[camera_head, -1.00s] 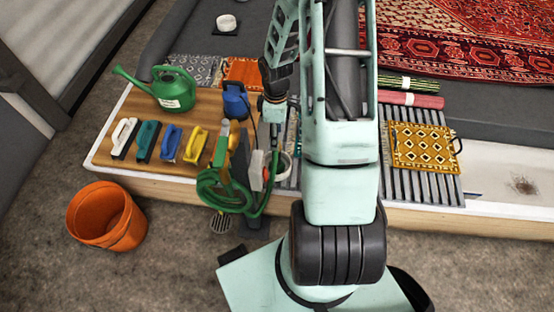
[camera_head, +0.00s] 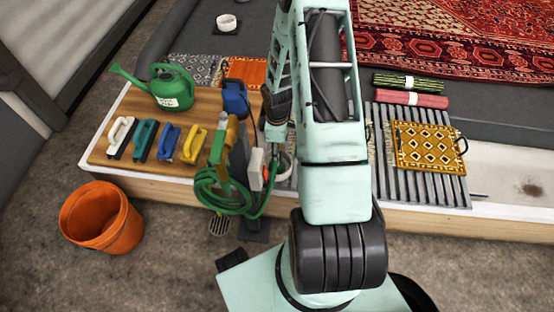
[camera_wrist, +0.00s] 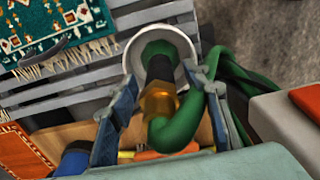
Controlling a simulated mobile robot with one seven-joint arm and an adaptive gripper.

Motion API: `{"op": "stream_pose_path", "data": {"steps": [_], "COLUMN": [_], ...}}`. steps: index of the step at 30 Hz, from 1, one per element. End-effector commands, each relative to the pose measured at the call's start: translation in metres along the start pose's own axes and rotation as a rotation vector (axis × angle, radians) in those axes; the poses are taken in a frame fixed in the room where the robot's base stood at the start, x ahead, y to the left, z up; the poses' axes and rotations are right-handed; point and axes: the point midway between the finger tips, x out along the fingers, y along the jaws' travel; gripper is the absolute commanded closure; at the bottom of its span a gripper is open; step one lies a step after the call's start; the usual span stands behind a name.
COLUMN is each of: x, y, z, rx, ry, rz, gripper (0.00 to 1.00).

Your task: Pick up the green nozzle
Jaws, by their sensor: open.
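The green nozzle (camera_wrist: 159,54) shows in the wrist view, its dark head inside a round white cup (camera_wrist: 186,48). A brass collar (camera_wrist: 159,102) joins it to a bent green hose (camera_wrist: 178,132). My gripper (camera_wrist: 161,76) is open, with one blue-grey finger on each side of the nozzle and collar. I cannot tell whether the fingers touch it. In the head view the gripper is mostly hidden beside my arm, above the white cup (camera_head: 285,167). The coiled green hose (camera_head: 222,197) hangs at the bench's front edge.
Several brushes (camera_head: 145,139), a green watering can (camera_head: 175,90) and a blue object (camera_head: 235,98) stand on the wooden board left of my arm. An orange bucket (camera_head: 103,220) is on the floor. A yellow patterned rug (camera_head: 428,148) lies on slats at right.

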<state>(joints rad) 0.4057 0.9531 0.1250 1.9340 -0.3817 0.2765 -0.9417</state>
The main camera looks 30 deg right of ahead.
Motion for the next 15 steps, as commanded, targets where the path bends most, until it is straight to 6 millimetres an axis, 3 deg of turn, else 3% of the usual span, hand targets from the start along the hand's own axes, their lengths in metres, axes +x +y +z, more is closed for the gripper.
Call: {"op": "stream_pose_path", "data": {"steps": [2, 15], "x": [-0.0009, -0.0014], "y": [0.0001, 0.0003], "z": [0.0001, 0.0001], "rx": [0.0, 0.0], "ry": [0.0, 0.0], "rz": [0.0, 0.001], "gripper": [0.56, 1.0]}}
